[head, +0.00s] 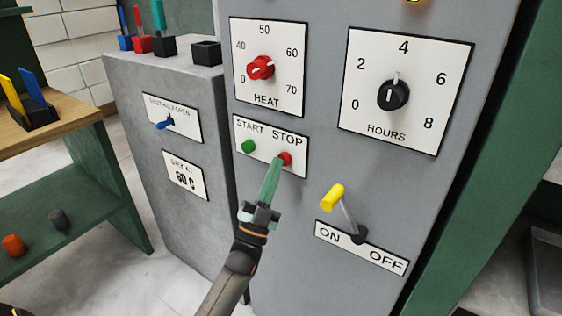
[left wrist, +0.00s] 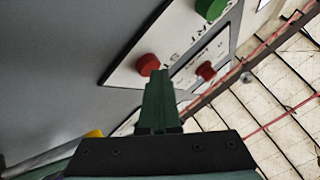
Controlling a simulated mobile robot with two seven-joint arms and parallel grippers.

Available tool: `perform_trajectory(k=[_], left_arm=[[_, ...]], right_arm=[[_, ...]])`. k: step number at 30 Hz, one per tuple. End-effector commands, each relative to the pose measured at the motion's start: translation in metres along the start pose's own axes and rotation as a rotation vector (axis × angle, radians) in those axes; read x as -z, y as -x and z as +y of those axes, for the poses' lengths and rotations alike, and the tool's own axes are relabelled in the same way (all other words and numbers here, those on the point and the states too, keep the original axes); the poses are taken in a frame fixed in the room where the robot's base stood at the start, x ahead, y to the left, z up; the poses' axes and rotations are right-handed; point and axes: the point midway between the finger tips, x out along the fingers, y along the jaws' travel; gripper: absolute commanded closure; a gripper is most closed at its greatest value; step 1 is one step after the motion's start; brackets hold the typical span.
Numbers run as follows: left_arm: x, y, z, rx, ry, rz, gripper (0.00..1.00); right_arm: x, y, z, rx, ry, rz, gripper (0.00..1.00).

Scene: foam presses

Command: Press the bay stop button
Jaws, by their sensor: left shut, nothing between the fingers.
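The red STOP button (head: 285,159) sits on the right of a white START/STOP plate (head: 259,152) on the grey cabinet front. The green START button (head: 248,147) is to its left. My left gripper (head: 277,162) is shut and empty, with its green fingertips right at the STOP button's lower left edge in the head view. In the left wrist view the fingertips (left wrist: 158,73) are just below a red button (left wrist: 148,64). I cannot tell whether they touch it. The right gripper is not in view.
A red HEAT knob (head: 261,68) is above the plate and a black HOURS knob (head: 393,95) is to the right. A yellow-handled lever (head: 332,197) stands out right of my gripper. A lower grey cabinet (head: 128,115) adjoins on the left.

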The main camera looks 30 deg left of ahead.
Motion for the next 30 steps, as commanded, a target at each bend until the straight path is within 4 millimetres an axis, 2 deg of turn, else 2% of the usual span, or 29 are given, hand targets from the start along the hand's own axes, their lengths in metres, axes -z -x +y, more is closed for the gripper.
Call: perform_trajectory(k=[12,23,30], left_arm=[[0.009,0.012,-0.010,0.000,0.000,-0.001,1.00],[0.011,0.014,-0.011,0.000,0.000,-0.001,1.00],[0.022,0.028,-0.023,0.000,0.000,-0.002,1.00]], right_arm=[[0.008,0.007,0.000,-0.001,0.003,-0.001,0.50],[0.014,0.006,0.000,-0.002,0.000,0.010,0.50],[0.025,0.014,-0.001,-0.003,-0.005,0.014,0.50]])
